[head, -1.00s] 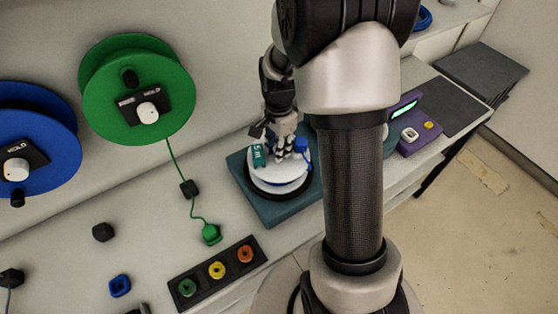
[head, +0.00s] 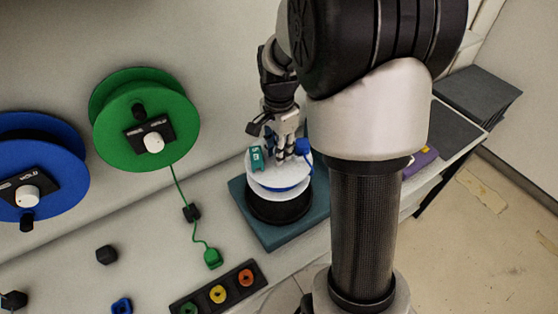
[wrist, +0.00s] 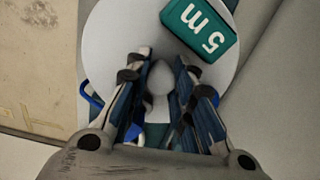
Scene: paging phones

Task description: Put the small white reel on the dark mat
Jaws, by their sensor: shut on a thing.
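The small white reel (head: 262,182) has a teal "5 m" tag and a blue cord between its discs. My gripper (head: 283,154) is shut on its middle hub from above. The reel looks raised above a black round base (head: 278,211) on a teal platform (head: 258,229). In the wrist view the white reel (wrist: 112,35) fills the space ahead of my gripper (wrist: 160,66), with the pale hub between the fingers. The dark mat (head: 450,132) lies flat at the right end of the bench, partly hidden by my arm.
A purple box (head: 420,161) sits between the platform and the mat, mostly hidden by my arm. Dark slabs (head: 482,90) lie beyond the mat. Large green (head: 115,120) and blue (head: 60,165) reels are at left. A strip with coloured rings (head: 218,293) is in front.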

